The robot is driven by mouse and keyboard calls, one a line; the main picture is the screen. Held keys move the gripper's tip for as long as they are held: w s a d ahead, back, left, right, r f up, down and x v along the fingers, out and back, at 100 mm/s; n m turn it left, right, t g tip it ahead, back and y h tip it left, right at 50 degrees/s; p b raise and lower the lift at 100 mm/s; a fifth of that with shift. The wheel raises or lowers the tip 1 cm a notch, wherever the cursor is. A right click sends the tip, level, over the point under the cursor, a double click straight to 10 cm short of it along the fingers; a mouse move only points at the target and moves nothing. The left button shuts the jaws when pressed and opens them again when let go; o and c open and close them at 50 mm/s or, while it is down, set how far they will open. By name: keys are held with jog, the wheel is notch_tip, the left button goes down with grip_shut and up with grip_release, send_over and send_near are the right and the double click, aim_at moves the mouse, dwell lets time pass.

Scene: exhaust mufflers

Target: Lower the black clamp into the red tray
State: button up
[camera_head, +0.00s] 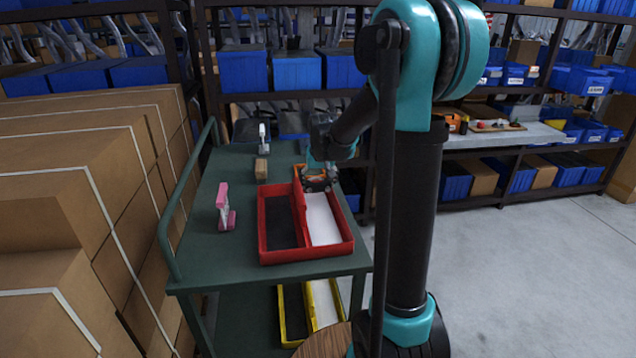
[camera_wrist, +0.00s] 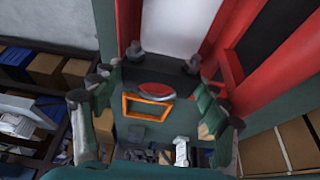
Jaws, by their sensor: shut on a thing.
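The black clamp (camera_wrist: 160,82), with an orange loop and a red oval mark, sits between my gripper's fingers in the wrist view. My gripper (camera_head: 318,174) is shut on it at the tray's far right end in the head view. The red tray (camera_head: 306,252) lies on the green cart, with a dark-floored left compartment (camera_head: 281,220) and a white-floored right one (camera_head: 322,220). In the wrist view, the white floor (camera_wrist: 180,25) shows just beyond the clamp. I cannot tell the clamp's exact height or whether it touches the rim.
A pink clamp (camera_head: 223,207) stands on the cart left of the tray. A wooden block (camera_head: 262,169) and a pale clamp (camera_head: 263,138) stand farther back. The cart's side rail (camera_head: 188,188) and stacked cartons (camera_head: 100,170) bound the left. A yellow tray (camera_head: 312,308) lies on the lower shelf.

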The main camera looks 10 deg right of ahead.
dwell(0.3)
jog(key=o, duration=1.4)
jog(key=shift+r, duration=0.1)
